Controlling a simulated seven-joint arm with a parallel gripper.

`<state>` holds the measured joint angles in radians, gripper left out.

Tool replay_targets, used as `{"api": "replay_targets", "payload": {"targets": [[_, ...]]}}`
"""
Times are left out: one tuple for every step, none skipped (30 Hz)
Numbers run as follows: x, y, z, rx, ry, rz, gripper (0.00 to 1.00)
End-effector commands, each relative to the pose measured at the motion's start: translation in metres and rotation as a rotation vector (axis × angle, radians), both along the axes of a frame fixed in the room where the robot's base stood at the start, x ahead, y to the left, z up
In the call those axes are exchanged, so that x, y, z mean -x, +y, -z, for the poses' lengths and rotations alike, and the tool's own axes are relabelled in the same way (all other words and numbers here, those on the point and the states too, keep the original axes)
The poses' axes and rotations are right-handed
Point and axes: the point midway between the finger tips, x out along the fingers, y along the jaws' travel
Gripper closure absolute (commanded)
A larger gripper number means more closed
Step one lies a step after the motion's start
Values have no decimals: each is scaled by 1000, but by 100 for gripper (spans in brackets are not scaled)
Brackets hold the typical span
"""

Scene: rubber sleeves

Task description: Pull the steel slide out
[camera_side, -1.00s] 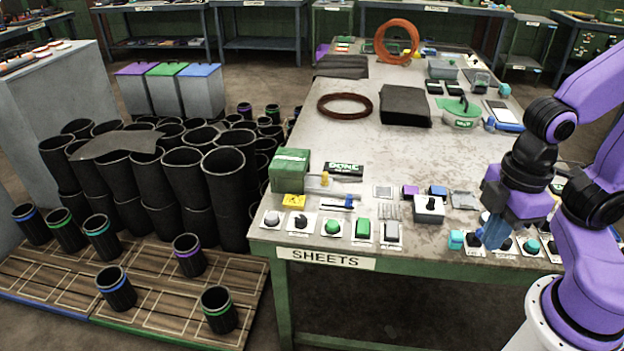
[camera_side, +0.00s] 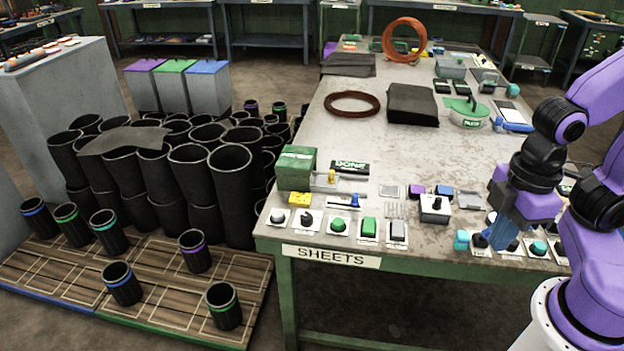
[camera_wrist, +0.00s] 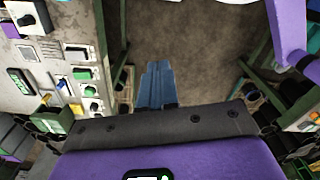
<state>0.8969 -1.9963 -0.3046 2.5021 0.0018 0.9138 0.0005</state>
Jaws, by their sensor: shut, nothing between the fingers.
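My gripper (camera_side: 503,234) is shut and empty, its blue fingers pointing down at the right part of the table's front edge, near several small controls. In the wrist view the closed blue fingers (camera_wrist: 156,84) show against the floor, to the right of the table. I cannot tell for sure which part is the steel slide. A small grey metal piece (camera_side: 470,200) lies on the table left of my gripper and apart from it. A grey-capped control (camera_side: 397,232) stands on a white plate at the front edge. My gripper hides some of the controls at the right.
The table (camera_side: 340,120) carries a front row of knobs and buttons, a green box (camera_side: 296,168), a grey box with a black knob (camera_side: 435,207), a dark sheet stack (camera_side: 411,104) and a brown ring (camera_side: 352,102). Black sleeves (camera_side: 232,190) crowd the left. The table's middle is clear.

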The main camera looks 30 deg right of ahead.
Motion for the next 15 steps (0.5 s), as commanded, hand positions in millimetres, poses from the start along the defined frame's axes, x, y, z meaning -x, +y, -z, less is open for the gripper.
{"api": "replay_targets", "payload": {"targets": [[0, 0, 0, 0, 0, 0, 100], [0, 0, 0, 0, 0, 0, 90], [-1, 0, 0, 0, 0, 1, 77], [-2, 1, 0, -1, 1, 4, 67], [-4, 3, 0, -3, 1, 8, 58], [-8, 6, -1, -6, 2, 15, 53], [-12, 8, -1, -10, 2, 23, 53], [-17, 12, -2, -15, 3, 32, 53], [-25, 17, -3, -23, 5, 46, 53], [-32, 21, -3, -28, 4, 59, 53], [-41, 26, -4, -35, 5, 71, 53], [-54, 32, -5, -47, 5, 92, 53], [-63, 37, -5, -55, 5, 107, 53], [-73, 41, -5, -63, 3, 122, 53], [-87, 46, -6, -74, 1, 140, 53]]}}
